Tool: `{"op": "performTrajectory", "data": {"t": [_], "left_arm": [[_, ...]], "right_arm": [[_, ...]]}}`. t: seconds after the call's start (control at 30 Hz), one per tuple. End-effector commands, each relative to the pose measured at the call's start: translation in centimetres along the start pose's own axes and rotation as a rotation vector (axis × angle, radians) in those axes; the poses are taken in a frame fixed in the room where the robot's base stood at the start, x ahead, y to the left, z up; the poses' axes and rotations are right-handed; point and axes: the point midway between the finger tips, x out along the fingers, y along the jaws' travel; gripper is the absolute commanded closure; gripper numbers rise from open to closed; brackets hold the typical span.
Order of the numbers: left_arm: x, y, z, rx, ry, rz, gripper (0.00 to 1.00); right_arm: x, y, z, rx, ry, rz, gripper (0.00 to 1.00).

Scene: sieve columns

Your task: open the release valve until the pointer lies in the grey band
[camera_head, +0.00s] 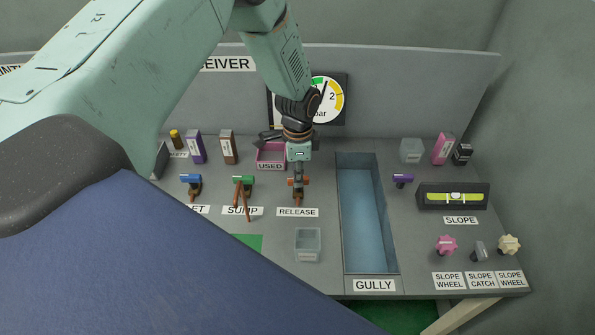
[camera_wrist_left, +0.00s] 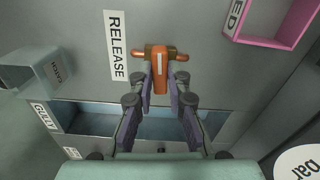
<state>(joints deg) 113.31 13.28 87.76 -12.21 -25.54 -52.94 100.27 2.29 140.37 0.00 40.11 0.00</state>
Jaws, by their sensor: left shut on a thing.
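The release valve, with an orange handle (camera_wrist_left: 159,68), stands behind the RELEASE label (camera_head: 297,212). My left gripper (camera_head: 298,183) reaches down onto it from above. In the left wrist view its two fingers (camera_wrist_left: 160,88) close around the orange handle's stem, and the crossbar sticks out on both sides. The round gauge (camera_head: 334,103) on the back panel has a white face with green and yellow bands. Its dark pointer stands nearly upright, leaning slightly right. My arm covers the gauge's left part, and I see no grey band. My right gripper is not in view.
The blue-lined gully (camera_head: 364,215) lies right of the valve. A pink USED tray (camera_head: 271,156) is behind, a clear bin (camera_head: 308,244) in front.

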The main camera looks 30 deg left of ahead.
Motion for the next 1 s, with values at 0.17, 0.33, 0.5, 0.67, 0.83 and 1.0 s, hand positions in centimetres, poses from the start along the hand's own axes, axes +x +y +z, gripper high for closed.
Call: {"op": "performTrajectory", "data": {"t": [0.17,0.33,0.5,0.67,0.83,1.0], "left_arm": [[-0.2,0.1,-0.1,-0.146,0.0,0.0,1.0],[-0.2,0.1,-0.1,-0.306,0.001,0.0,1.0],[-0.2,0.1,-0.1,-0.468,0.0,0.0,1.0],[-0.2,0.0,-0.1,-0.62,0.001,-0.001,1.0],[-0.2,0.0,-0.1,-0.781,0.002,-0.001,1.0],[-0.2,0.0,-0.1,-0.94,0.003,-0.002,1.0]], "right_arm": [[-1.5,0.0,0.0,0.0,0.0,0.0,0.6],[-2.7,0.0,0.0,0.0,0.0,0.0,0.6],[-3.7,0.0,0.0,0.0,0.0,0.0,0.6],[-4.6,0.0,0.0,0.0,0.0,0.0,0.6],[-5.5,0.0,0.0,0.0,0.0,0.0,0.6],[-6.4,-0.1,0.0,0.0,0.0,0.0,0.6]]}}
